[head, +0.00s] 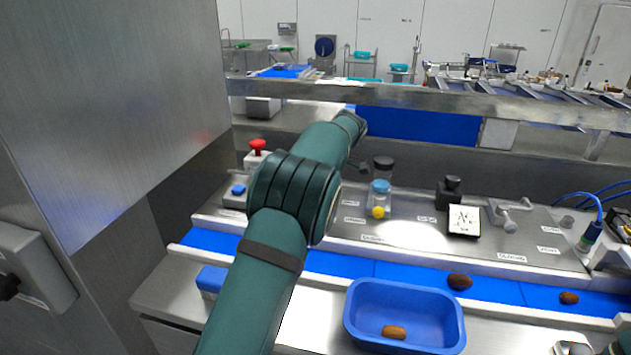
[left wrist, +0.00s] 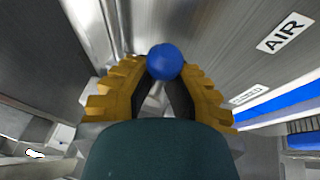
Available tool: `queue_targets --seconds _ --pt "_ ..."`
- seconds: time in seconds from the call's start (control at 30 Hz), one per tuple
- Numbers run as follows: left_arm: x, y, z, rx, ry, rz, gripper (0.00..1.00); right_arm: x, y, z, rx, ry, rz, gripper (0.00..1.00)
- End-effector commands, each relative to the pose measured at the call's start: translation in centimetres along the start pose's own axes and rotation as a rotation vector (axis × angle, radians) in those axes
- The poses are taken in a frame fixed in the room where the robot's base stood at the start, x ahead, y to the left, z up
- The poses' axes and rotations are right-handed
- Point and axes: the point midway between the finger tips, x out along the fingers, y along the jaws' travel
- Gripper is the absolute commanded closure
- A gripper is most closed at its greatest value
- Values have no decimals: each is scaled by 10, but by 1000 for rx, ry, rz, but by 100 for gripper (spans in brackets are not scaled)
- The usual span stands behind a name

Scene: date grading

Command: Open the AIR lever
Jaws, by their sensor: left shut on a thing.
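In the left wrist view a round blue knob (left wrist: 165,60) sits between the yellow-padded fingers of my left gripper (left wrist: 163,78), which is shut on it. The rest of the lever below the knob is mostly hidden by the fingers. A white label reading AIR (left wrist: 283,33) is on the metal surface to the right of the knob. In the head view my left arm reaches over the panel; it hides the lever, and I cannot make out the gripper's fingers there.
A red button (head: 257,147) stands left. A blue tray (head: 361,318) with a date (head: 394,332) sits before the blue belt (head: 420,277).

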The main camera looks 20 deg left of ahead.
Motion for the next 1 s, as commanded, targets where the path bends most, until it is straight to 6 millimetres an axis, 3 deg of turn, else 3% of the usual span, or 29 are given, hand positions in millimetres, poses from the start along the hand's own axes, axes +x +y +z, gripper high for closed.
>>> queue_targets --seconds 0.03,0.6,0.63,0.73,1.0 --pt "-4 1 10 -1 -12 1 100 -2 -1 0 0 0 0 100" --pt "-4 3 9 -29 -8 -5 100 -3 -1 0 -1 -1 0 100" --pt "-4 3 9 -29 -8 -5 75 -3 -1 0 -1 -1 0 100" --pt "-3 3 7 -30 -5 -6 42 -3 -1 0 -1 -1 0 100" --pt "-2 2 3 -33 0 -9 42 -3 -1 0 -1 -1 0 100"
